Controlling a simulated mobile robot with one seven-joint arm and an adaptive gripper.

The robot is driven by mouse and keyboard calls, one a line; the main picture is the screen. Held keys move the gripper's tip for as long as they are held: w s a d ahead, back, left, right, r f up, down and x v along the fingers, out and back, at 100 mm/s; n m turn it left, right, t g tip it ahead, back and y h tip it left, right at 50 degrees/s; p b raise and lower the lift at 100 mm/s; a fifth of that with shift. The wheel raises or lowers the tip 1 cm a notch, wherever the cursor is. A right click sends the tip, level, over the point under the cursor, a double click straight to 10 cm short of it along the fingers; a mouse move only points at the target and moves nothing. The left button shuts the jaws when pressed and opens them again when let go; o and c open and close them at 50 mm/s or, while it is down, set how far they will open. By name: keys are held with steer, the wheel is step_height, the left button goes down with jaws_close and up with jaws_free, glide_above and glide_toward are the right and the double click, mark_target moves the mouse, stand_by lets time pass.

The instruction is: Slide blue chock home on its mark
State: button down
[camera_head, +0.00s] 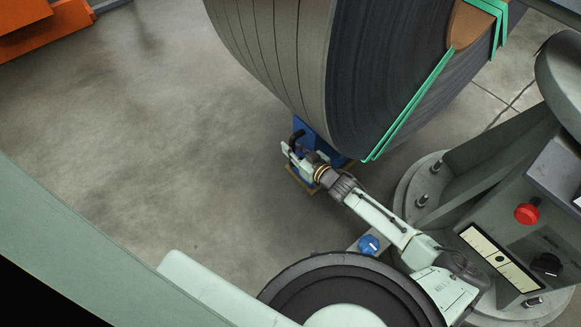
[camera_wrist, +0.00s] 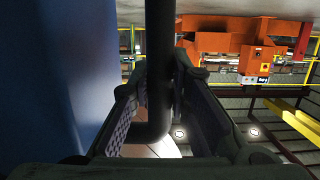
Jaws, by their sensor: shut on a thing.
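The blue chock (camera_head: 309,128) sits on the floor against the underside of the big steel coil (camera_head: 290,60), partly hidden by my gripper and the coil. Its black handle (camera_head: 297,137) stands at its near left side. My gripper (camera_head: 291,153) is at this handle. In the wrist view my gripper (camera_wrist: 157,105) is shut on the dark handle bar (camera_wrist: 160,50), and the chock's blue face (camera_wrist: 60,70) fills the left. A yellow floor mark (camera_head: 297,185) shows in part around the chock's near edge; my arm hides much of it, so exact alignment cannot be told.
Green straps (camera_head: 410,105) band the coil. A grey machine stand with a red button (camera_head: 527,213) is at the right. Orange equipment (camera_head: 40,25) is at the upper left. Open concrete floor (camera_head: 130,130) lies left of the chock.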

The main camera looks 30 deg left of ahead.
steer(key=shift+w+d, duration=0.15)
steer(key=shift+w, duration=0.15)
steer(key=c, duration=1.4)
jaws_free()
steer(key=shift+s, duration=0.1)
steer(key=shift+c, duration=0.2)
steer(key=v, duration=1.2)
steer(key=shift+r, duration=0.1)
